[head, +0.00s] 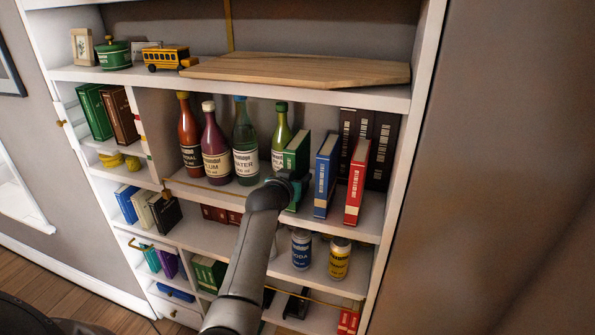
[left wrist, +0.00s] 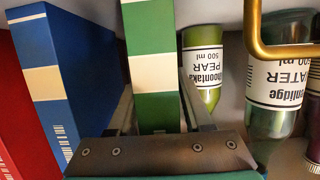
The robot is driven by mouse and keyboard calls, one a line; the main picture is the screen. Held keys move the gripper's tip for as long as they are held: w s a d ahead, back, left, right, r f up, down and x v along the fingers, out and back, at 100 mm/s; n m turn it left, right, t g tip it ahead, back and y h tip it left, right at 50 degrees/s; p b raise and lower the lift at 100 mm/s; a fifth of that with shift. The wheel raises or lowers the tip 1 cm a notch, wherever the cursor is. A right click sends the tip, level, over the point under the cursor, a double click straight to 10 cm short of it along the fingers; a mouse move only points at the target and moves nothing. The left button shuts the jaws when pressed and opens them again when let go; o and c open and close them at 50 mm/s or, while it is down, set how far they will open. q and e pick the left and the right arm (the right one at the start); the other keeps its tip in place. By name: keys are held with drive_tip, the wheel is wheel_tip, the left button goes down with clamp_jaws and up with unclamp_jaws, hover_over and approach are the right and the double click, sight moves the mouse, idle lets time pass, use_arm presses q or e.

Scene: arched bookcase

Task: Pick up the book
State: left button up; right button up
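The task's book is not singled out. A green book (head: 296,155) stands upright on the shelf between bottles and a blue book (head: 325,170). My left gripper (head: 293,185) is at its lower front. In the left wrist view, which is upside down, its green-and-white spine (left wrist: 152,60) stands between my two spread fingers (left wrist: 158,105), with slim gaps seeming to show beside it. A red book (head: 356,180) stands right of the blue one. The blue book also shows in the left wrist view (left wrist: 60,70). My right gripper is not in view.
A green pear bottle (head: 280,140) and a water bottle (head: 244,145) stand close left of the green book. Dark books (head: 383,150) stand behind the red one. A wooden board (head: 300,70) lies on the shelf above, cans (head: 302,248) below.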

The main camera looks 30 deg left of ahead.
use_arm(q)
clamp_jaws()
idle(0.4)
drive_tip(key=shift+r, duration=0.1)
